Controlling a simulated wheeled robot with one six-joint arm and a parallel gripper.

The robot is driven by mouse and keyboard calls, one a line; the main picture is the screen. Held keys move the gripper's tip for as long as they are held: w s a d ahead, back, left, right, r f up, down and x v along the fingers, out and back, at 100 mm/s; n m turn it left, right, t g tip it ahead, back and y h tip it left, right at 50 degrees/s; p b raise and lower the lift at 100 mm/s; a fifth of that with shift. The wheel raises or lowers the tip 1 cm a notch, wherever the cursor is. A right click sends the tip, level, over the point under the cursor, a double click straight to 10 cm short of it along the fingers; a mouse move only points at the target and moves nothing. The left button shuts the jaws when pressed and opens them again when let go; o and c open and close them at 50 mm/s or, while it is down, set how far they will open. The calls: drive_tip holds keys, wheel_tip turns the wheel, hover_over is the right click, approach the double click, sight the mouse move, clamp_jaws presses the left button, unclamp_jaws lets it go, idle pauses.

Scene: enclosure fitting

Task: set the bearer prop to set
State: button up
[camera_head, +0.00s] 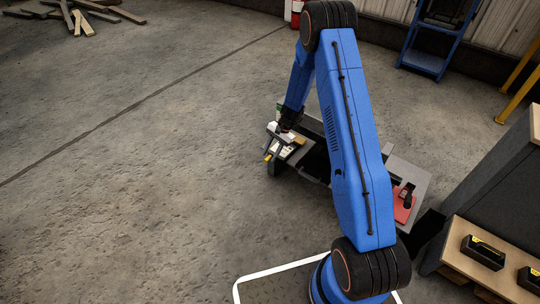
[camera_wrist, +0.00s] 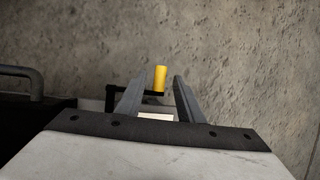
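A yellow cylindrical grip (camera_wrist: 160,78) stands upright on a dark arm in the wrist view; it appears to be the bearer prop's handle. In the head view a small yellow piece (camera_head: 267,158) shows at the left end of the dark unit. My gripper (camera_wrist: 159,84) is open, its two grey fingers apart, with the yellow grip seen between and beyond their tips. I cannot tell whether a finger touches it. In the head view my gripper (camera_head: 280,146) is over the unit's left end, small and partly mixed with pale parts there. Most of the prop is hidden.
The dark unit (camera_head: 313,160) stands on the floor, partly behind my blue arm. A red plate with a black handle (camera_head: 404,200) lies at its right end. A wooden bench (camera_head: 490,255) with black-and-yellow boxes is at right.

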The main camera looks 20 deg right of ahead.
drive_tip(key=shift+a+f, duration=0.15)
drive_tip(key=shift+f, duration=0.2)
drive_tip(key=shift+c, duration=0.3)
clamp_jaws()
drive_tip(key=shift+s+r, duration=0.1)
drive_tip(key=shift+r, duration=0.05)
drive_tip(key=s+d+r+n+t+y, duration=0.2)
drive_tip(key=s+d+r+t+y, duration=0.1)
drive_tip(key=t+y, duration=0.3)
drive_tip(key=shift+s+r+t+y, duration=0.4)
drive_tip(key=shift+s+r+t, duration=0.15)
drive_tip(key=shift+t, duration=0.15)
drive_tip(key=shift+n, duration=0.3)
